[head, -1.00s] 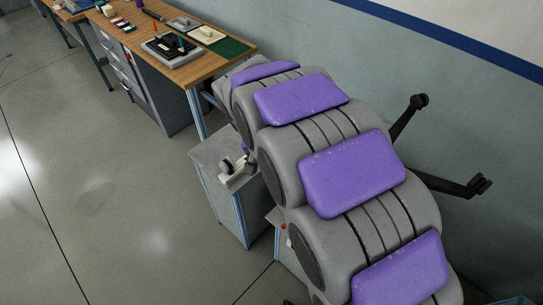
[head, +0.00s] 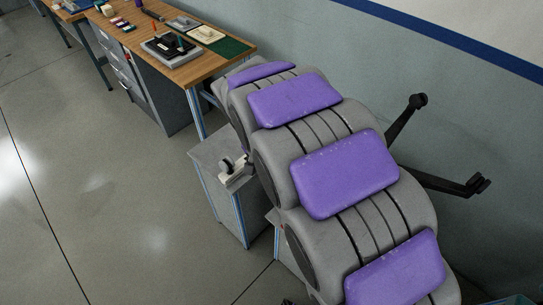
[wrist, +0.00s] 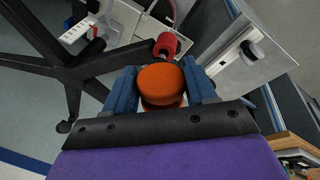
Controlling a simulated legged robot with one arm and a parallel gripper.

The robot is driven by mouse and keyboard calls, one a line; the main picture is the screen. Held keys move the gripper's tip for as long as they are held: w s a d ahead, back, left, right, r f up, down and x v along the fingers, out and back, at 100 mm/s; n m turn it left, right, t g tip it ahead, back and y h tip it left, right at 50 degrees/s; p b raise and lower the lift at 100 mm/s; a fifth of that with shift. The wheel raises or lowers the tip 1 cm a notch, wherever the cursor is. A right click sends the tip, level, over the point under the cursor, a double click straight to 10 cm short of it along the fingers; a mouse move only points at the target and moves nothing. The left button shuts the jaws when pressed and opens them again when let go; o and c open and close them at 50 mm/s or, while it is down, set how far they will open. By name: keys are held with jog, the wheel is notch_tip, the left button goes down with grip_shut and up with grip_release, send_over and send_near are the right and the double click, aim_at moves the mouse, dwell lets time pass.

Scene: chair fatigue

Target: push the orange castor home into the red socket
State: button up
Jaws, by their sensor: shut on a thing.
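In the wrist view my gripper (wrist: 163,90) has its two blue fingers closed on the orange castor (wrist: 162,84), whose round orange face shows between them. The red socket (wrist: 168,44) is at the end of a black chair leg (wrist: 115,63), just above the castor in the picture. They look apart, but I cannot tell how deep the gap is. In the head view my own arm hides the gripper, the castor and the socket. Two black chair legs (head: 402,122) stick out to the right of the arm there.
In the head view a grey cabinet (head: 208,160) with a small black-and-white fixture (head: 232,170) stands left of my arm. A wooden workbench (head: 180,66) with tools is farther back. A wall runs along the right. The floor (head: 100,190) at left is clear.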

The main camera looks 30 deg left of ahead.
jog(key=shift+f, duration=1.4)
jog(key=o, duration=1.4)
jog(key=shift+o, duration=0.2)
jog(key=shift+r, duration=0.1)
jog(key=p+v, duration=0.2)
jog(key=v, duration=1.5)
jog(key=shift+a, duration=0.1)
